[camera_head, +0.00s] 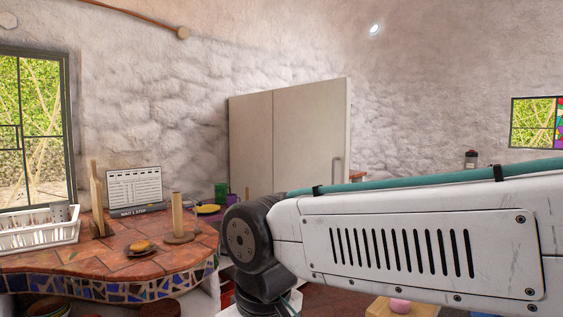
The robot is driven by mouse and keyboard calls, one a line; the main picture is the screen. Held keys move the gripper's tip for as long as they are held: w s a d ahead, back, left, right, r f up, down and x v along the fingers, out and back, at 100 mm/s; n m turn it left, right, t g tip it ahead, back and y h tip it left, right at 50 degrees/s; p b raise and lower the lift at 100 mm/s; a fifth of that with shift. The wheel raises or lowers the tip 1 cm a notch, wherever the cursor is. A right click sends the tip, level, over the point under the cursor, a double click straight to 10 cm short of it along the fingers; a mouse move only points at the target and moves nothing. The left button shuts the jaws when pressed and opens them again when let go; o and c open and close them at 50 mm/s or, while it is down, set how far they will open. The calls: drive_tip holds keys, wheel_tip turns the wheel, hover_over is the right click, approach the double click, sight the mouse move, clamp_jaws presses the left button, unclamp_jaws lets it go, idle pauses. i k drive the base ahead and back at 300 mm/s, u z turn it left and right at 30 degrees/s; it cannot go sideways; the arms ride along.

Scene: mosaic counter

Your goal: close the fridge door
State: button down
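The fridge is a tall beige unit against the white wall, in the middle of the head view. Its plain left panel (250,145) meets a wider panel, the fridge door (303,135), at a vertical seam. I cannot tell how far the door stands open; no fridge interior is visible. My white arm crosses the lower right and hides the fridge's lower part. My gripper is out of view.
A tiled counter (100,268) with a mosaic edge fills the lower left. It bears a white dish rack (38,232), a wooden paper-towel stand (178,215), a bread plate (140,249) and a yellow plate (208,209). A wooden stool (378,310) shows below my arm.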

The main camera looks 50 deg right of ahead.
sight(312, 129)
drive_tip(key=i, duration=2.15)
drive_tip(key=z, duration=2.6)
drive_tip(key=i, duration=0.8)
drive_tip(key=u, duration=0.1)
